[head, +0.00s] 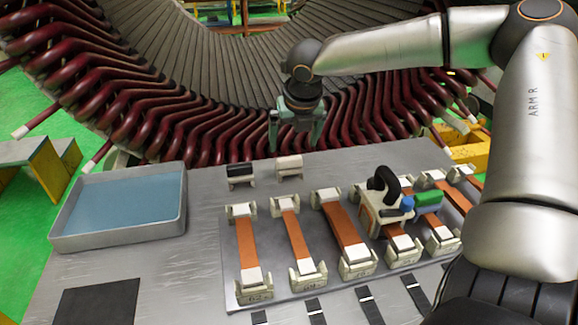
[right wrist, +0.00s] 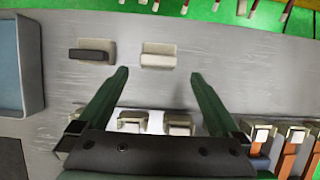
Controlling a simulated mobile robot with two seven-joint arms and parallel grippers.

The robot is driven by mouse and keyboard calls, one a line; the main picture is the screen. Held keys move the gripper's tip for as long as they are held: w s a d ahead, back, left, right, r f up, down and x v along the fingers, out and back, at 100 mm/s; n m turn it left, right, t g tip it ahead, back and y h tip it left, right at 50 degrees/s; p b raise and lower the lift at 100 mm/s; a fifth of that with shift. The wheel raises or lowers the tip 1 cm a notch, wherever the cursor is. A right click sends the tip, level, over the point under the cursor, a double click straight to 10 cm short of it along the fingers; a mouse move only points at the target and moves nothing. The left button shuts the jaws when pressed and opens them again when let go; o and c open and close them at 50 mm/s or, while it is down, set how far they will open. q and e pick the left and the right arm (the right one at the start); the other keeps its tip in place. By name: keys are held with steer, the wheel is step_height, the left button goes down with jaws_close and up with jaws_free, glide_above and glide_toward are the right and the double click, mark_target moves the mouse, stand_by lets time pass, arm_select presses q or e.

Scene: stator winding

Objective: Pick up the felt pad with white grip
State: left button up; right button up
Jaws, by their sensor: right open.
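The felt pad with white grip (head: 289,166) sits on the grey metal table (head: 205,262) near its back edge in the head view. In the right wrist view the white-grip pad (right wrist: 158,55) lies just beyond the fingertips, between their lines. My right gripper (head: 297,146) is open and empty, above and behind the pad in the head view; its two green fingers (right wrist: 159,76) are spread apart in the right wrist view. A similar pad with a black grip (head: 240,174) stands to the left of it, and also shows in the wrist view (right wrist: 95,52). My left gripper is out of view.
A grey tray with blue liquid (head: 182,205) stands at the left. A rack with several copper bars (head: 298,240) fills the front right, with a tool with a black handle (head: 384,190) on it. The large stator (head: 130,100) rises behind the table.

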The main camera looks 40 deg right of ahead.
mark_target(290, 158)
steer(key=b+x, duration=0.2)
steer(key=x, duration=0.7)
steer(key=shift+w+a+f, duration=0.1)
steer(key=shift+w+f, duration=0.1)
steer(key=shift+f, duration=0.05)
steer(key=shift+r, duration=0.1)
steer(key=c, duration=1.3)
